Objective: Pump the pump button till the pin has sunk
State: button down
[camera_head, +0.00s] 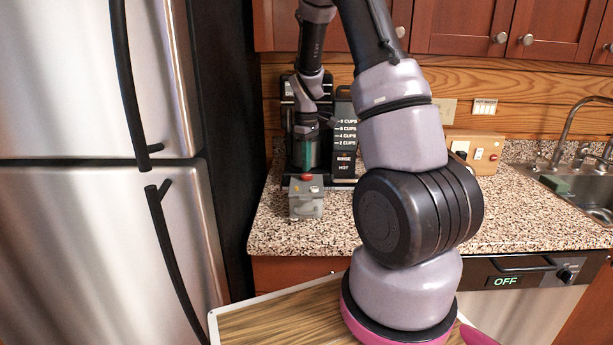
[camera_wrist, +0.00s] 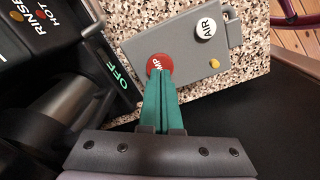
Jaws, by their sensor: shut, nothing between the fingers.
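A small grey box (camera_head: 306,203) stands on the speckled counter. It also shows in the wrist view (camera_wrist: 188,82). On its top is the red pump button (camera_wrist: 157,62), lettered "MP" where the fingers do not cover it; the button also shows in the head view (camera_head: 307,177). A white button marked AIR (camera_wrist: 206,28) and a small yellow round piece (camera_wrist: 215,63), possibly the pin, are on the same face. My gripper (camera_wrist: 165,77) points down with its green fingers shut and empty. Its tips overlap the red button's edge; I cannot tell whether they touch it.
A black coffee machine (camera_head: 343,135) with "RINSE" and "HOT" marks stands close behind the box. A wooden box with switches (camera_head: 475,150) is at the back right, beside the sink (camera_head: 585,190). A steel fridge (camera_head: 90,230) stands on the left. Counter left of the grey box is bare.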

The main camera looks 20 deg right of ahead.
jog(key=shift+f, duration=0.15)
jog(key=shift+f, duration=0.95)
jog(key=shift+r, duration=1.1)
jog(key=shift+f, duration=0.2)
jog(key=shift+f, duration=0.9)
jog(key=shift+r, duration=1.1)
jog(key=shift+f, duration=0.1)
